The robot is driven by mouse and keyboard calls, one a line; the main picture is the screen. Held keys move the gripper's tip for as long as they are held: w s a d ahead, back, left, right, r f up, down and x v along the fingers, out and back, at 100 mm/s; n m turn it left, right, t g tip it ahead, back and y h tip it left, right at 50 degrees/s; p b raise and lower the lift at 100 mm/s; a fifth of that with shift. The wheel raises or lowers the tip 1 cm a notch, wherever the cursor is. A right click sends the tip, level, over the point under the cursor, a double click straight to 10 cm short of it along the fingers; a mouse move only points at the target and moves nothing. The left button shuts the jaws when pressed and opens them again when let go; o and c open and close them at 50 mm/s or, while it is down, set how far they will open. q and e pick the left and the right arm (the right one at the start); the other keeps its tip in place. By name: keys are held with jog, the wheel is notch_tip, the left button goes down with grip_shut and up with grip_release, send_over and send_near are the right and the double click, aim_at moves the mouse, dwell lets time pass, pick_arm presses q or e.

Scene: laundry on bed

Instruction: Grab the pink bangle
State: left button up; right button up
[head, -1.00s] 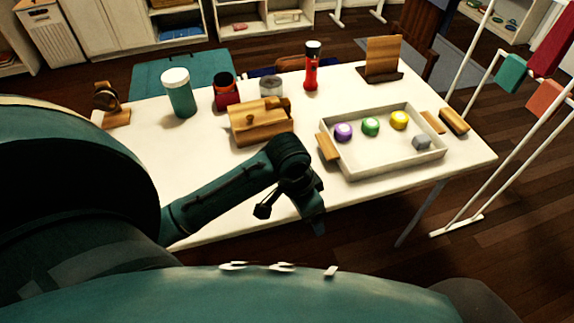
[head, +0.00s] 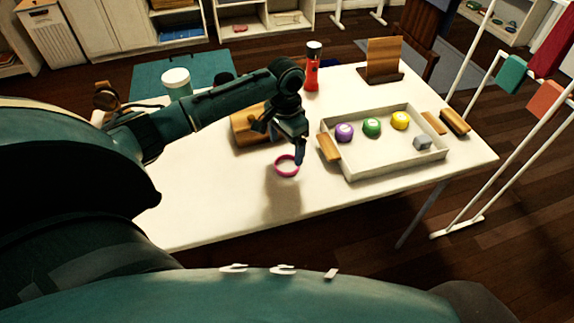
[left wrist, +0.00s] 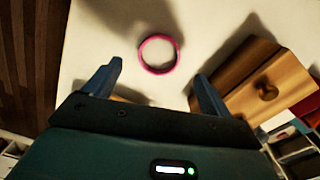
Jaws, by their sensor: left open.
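The pink bangle (head: 286,165) lies on the white table in front of the wooden box. It also shows in the left wrist view (left wrist: 159,54), beyond the fingertips and between their lines, with nothing touching it there. My left gripper (head: 281,144) is open and empty above the table, close to the bangle. In the left wrist view its two fingers (left wrist: 158,72) stand wide apart. My right gripper is not in view.
The wooden box (head: 248,128) stands just behind the bangle, partly hidden by my left arm. The table's front left is clear.

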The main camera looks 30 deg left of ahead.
aim_at(287, 167)
pick_arm(q)
jog(key=shift+w+d+f, duration=0.1)
jog(key=shift+f, duration=2.95)
jog(key=shift+c, duration=0.4)
jog(key=c, duration=1)
jog(key=shift+r, duration=0.1)
